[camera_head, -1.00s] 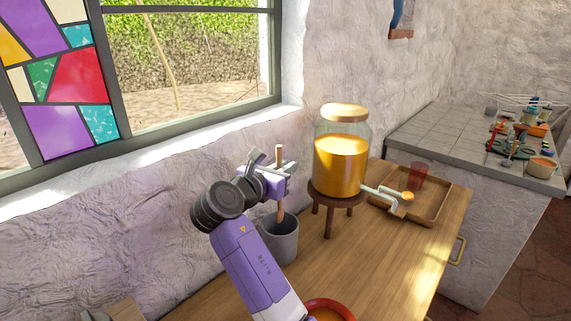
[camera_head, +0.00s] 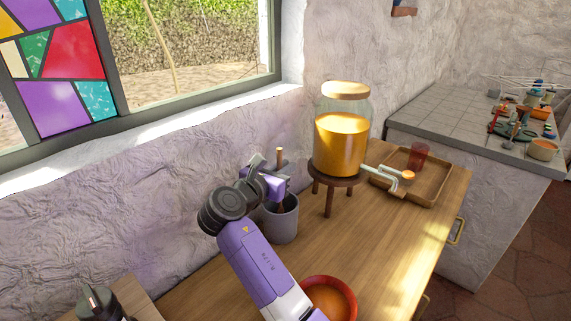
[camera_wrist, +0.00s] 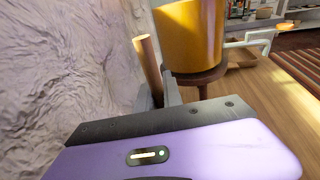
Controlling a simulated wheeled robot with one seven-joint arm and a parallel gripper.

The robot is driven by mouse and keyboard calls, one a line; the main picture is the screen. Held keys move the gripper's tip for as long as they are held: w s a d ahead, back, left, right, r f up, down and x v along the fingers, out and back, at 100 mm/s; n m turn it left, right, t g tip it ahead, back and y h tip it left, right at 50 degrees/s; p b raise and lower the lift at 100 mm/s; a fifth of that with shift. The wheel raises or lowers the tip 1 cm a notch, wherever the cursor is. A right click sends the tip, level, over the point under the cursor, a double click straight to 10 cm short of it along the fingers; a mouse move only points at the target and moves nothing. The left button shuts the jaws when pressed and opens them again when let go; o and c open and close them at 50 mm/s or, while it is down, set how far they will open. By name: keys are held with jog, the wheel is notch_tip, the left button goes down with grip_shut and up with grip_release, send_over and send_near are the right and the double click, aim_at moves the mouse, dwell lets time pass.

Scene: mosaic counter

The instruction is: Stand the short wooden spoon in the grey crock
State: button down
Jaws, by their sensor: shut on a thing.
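The short wooden spoon (camera_head: 280,156) is upright, with the top of its handle showing above my gripper (camera_head: 278,178). My gripper is shut on its handle. In the wrist view the handle (camera_wrist: 147,58) rises from between the fingers, slightly tilted. The grey crock (camera_head: 283,226) stands on the wooden counter directly below my gripper. The spoon's lower part goes down into the crock's mouth. The front wall and my gripper hide its lower end, so I cannot tell whether it touches the bottom.
A glass dispenser of orange liquid (camera_head: 341,145) on a round wooden stand (camera_head: 336,182) is close right of the crock. A wooden tray (camera_head: 437,189) with a red tumbler (camera_head: 418,157) lies farther right. A red bowl (camera_head: 329,283) is in front. The rough wall is close behind.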

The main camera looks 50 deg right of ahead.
jog(key=shift+f, duration=0.1)
jog(key=c, duration=1.4)
grip_release()
jog(key=v, duration=0.7)
jog(key=shift+a, duration=0.4)
jog(key=shift+s, duration=0.15)
